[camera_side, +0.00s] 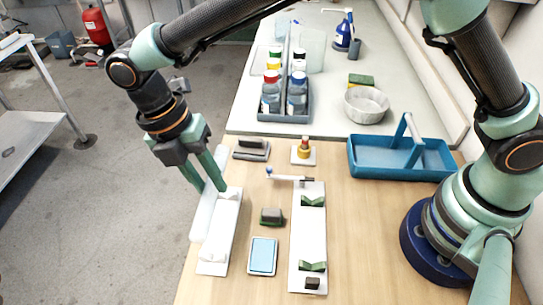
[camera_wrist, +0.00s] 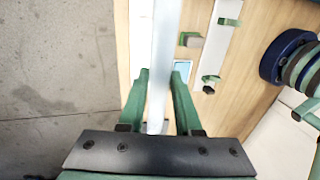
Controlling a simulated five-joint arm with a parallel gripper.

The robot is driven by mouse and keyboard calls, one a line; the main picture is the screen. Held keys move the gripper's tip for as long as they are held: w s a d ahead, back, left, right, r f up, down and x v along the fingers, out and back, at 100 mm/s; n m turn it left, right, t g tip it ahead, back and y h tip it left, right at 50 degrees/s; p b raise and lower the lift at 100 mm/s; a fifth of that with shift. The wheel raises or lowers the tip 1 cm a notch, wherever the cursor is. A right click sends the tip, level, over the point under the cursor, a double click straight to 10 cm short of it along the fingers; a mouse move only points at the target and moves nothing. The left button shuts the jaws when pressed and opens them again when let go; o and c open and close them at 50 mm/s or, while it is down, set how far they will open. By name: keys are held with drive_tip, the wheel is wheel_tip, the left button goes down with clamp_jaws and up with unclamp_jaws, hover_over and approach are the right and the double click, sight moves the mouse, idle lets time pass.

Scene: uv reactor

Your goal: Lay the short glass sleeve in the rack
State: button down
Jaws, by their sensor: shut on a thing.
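The glass sleeve, a long pale translucent tube (camera_side: 204,215), is at the table's left edge, beside and partly over a white stand (camera_side: 231,226) with raised end blocks. My gripper (camera_side: 222,188) points down and is shut on the sleeve. In the wrist view the sleeve (camera_wrist: 165,35) runs lengthwise between my two green fingers (camera_wrist: 163,78). I cannot tell whether it still touches the stand. A white board with two green V-shaped holders, apparently the rack (camera_side: 307,235), lies to the right; its holders are empty. It also shows in the wrist view (camera_wrist: 220,45).
Between stand and rack lie a green-and-grey block (camera_side: 271,216) and a blue pad (camera_side: 263,256). A white lever with a blue knob (camera_side: 288,177) crosses behind the rack. A blue tray (camera_side: 395,160) and a bottle caddy (camera_side: 285,113) stand farther back. The table right of the rack is clear.

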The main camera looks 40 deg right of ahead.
drive_tip(key=shift+f, duration=4.25)
drive_tip(key=shift+f, duration=0.3)
drive_tip(key=shift+f, duration=0.3)
drive_tip(key=c, duration=0.6)
unclamp_jaws()
